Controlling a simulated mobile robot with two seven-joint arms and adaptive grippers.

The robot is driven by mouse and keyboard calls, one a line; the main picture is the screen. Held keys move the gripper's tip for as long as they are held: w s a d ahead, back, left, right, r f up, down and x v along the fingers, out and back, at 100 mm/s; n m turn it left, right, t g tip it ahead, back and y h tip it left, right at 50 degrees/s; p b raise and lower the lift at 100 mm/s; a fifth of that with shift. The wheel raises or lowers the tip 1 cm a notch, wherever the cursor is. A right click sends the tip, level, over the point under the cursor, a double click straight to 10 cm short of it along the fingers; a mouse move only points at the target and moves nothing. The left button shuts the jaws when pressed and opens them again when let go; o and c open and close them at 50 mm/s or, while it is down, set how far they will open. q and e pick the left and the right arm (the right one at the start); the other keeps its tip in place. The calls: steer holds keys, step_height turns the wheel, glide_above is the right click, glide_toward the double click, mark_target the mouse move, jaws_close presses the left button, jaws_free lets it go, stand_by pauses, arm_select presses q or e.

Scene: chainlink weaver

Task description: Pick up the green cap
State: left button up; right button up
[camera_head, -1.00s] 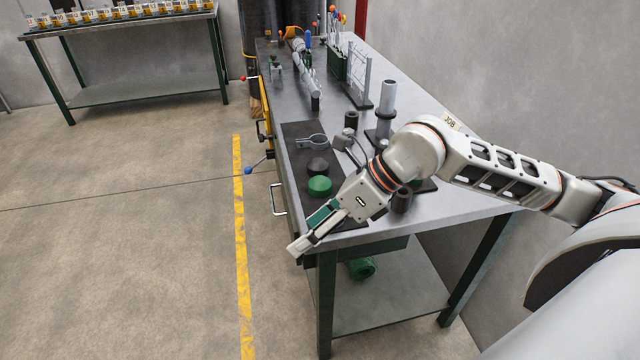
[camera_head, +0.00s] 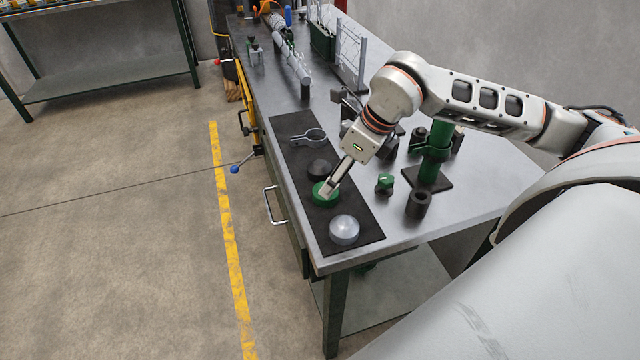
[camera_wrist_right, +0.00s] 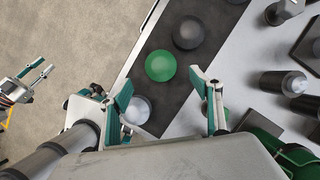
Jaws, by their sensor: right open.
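The green cap (camera_head: 321,196) is a round disc lying on the dark mat (camera_head: 347,215) on the workbench, between a black cap and a grey cap. In the right wrist view the green cap (camera_wrist_right: 160,66) shows whole, just beyond the fingertips. My right gripper (camera_head: 331,189) is over the cap in the head view and partly covers it. In its wrist view my right gripper (camera_wrist_right: 161,80) is open, its fingers apart and nothing between them. My left gripper (camera_wrist_right: 38,75) shows at the left of that view, fingers apart and empty, away from the bench.
On the mat are a black cap (camera_head: 319,169), a grey domed cap (camera_head: 344,230) and a ring clamp (camera_head: 308,137). A green knob (camera_head: 384,183), a black cylinder (camera_head: 419,203) and a green post (camera_head: 436,155) stand to the right. The floor left of the bench is clear.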

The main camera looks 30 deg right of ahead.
steer(key=shift+a+f, duration=0.15)
steer(key=shift+f, duration=0.35)
steer(key=p+x, duration=0.1)
steer(key=x, duration=0.4)
steer(key=shift+w+f, duration=0.3)
steer(key=shift+f, duration=0.05)
steer(key=shift+c, duration=0.4)
steer(key=c, duration=1.1)
